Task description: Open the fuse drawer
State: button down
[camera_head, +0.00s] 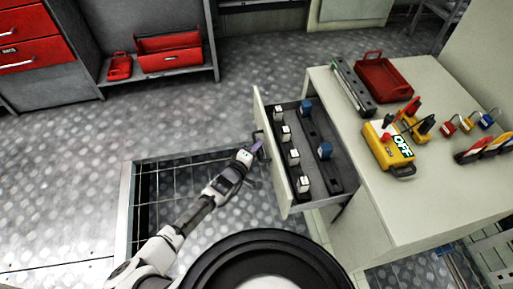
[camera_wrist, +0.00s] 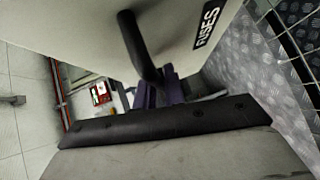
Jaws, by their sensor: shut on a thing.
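The fuse drawer (camera_head: 272,160) stands pulled out from the left side of the pale workbench. Several white fuses and two blue ones stand in its dark tray. Its front panel (camera_wrist: 85,25) fills the top of the wrist view, with a black "FUSES" label (camera_wrist: 207,24). My gripper (camera_head: 257,147) reaches the outside of the drawer front. In the wrist view its purple fingers (camera_wrist: 160,93) are shut on the black drawer handle (camera_wrist: 138,45). The fingertips and the gripped part of the handle are partly hidden.
The workbench (camera_head: 340,125) carries a red tray (camera_head: 383,78), a yellow "OFF" tester (camera_head: 388,150) and several padlocks. A floor grate (camera_head: 170,185) lies under my arm. A red toolbox (camera_head: 168,55) sits on a low shelf.

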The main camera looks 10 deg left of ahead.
jog(key=shift+a, duration=0.1)
dwell(0.3)
jog(key=c, duration=1.5)
grip_release()
jog(key=p+v, duration=0.1)
jog(key=v, duration=1.2)
jog(key=shift+s+a, duration=0.2)
jog(key=shift+s, duration=0.15)
jog(key=shift+r, duration=0.15)
